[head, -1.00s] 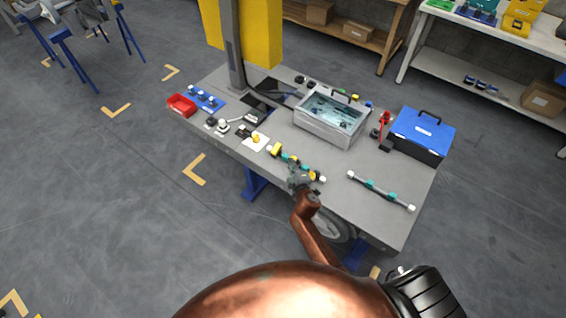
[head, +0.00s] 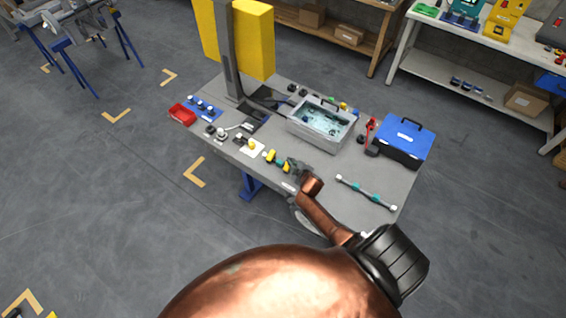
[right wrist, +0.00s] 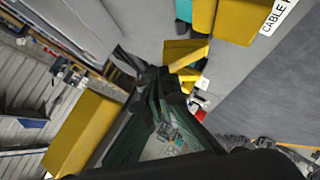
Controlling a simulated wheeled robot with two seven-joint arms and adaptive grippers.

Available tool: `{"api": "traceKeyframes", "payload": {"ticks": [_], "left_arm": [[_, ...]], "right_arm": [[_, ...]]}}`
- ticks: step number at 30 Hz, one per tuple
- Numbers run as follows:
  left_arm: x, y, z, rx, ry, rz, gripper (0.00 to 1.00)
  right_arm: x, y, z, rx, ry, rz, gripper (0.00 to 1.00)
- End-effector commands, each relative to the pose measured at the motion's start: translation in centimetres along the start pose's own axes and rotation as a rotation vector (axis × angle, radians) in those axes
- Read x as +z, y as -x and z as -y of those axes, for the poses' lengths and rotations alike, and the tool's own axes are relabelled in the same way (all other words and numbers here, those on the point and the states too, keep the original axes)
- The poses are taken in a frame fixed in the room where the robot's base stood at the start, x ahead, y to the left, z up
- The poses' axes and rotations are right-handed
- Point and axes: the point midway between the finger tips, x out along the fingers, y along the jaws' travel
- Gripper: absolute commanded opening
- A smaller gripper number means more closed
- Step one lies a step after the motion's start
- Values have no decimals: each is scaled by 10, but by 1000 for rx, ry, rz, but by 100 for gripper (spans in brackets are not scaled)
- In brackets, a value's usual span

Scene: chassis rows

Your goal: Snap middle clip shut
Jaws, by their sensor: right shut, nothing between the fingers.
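A row of yellow and teal clip parts (head: 270,155) lies along the front edge of the grey workbench (head: 240,160) in the head view. My right gripper (head: 298,169) is over the right part of this row and hides it. In the right wrist view my right gripper (right wrist: 160,80) is shut and empty. Its dark tips are close beside a tilted yellow flap (right wrist: 185,52); I cannot tell whether they touch. Which clip this flap belongs to is not clear. A yellow block (right wrist: 235,18) with a white label is above it. My left gripper is not in view.
A grey bin (head: 318,135), a blue toolbox (head: 403,140) and a red tool (head: 370,130) stand farther back. A grey bar with teal bands (head: 365,192) lies to the right. A red tray (head: 182,114) is at the left end. A post rises at the back.

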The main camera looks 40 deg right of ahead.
Motion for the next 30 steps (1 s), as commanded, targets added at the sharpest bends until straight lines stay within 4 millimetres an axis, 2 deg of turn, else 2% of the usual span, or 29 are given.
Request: {"api": "traceKeyframes", "payload": {"ticks": [5,14,24,30], "left_arm": [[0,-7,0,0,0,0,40],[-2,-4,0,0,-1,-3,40],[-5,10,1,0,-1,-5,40],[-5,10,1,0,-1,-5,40]], "right_arm": [[10,-10,-6,1,1,0,0],[6,-8,-6,0,2,-2,0],[-2,0,-16,0,2,-2,0],[-2,0,-16,0,2,-1,0]]}}
